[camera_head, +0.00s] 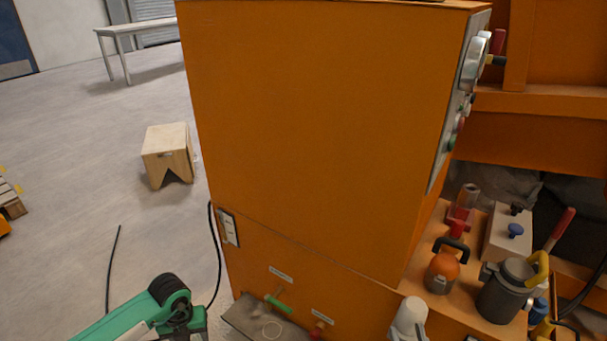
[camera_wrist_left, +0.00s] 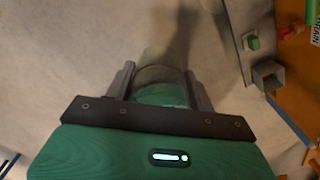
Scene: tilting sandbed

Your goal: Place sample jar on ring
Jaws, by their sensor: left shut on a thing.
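The sample jar (camera_wrist_left: 160,77) looks clear, with a green tint low down, and sits between the two grey fingers of my left gripper (camera_wrist_left: 158,92). The fingers press on its sides, and the green palm covers its near end. In the head view my green left arm comes in at the lower left, and its fingers and the jar are below the picture edge. A thin pale ring (camera_head: 272,330) lies on a grey plate (camera_head: 240,318) at the foot of the orange cabinet. I cannot make out the fingers of my right gripper.
The tall orange cabinet (camera_head: 320,130) fills the middle. A ledge on the right holds a grey pot (camera_head: 503,297), an orange round vessel (camera_head: 442,272) and a white box (camera_head: 508,235). A wooden stool (camera_head: 168,152) stands on open floor at left. A black cable hangs beside the cabinet.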

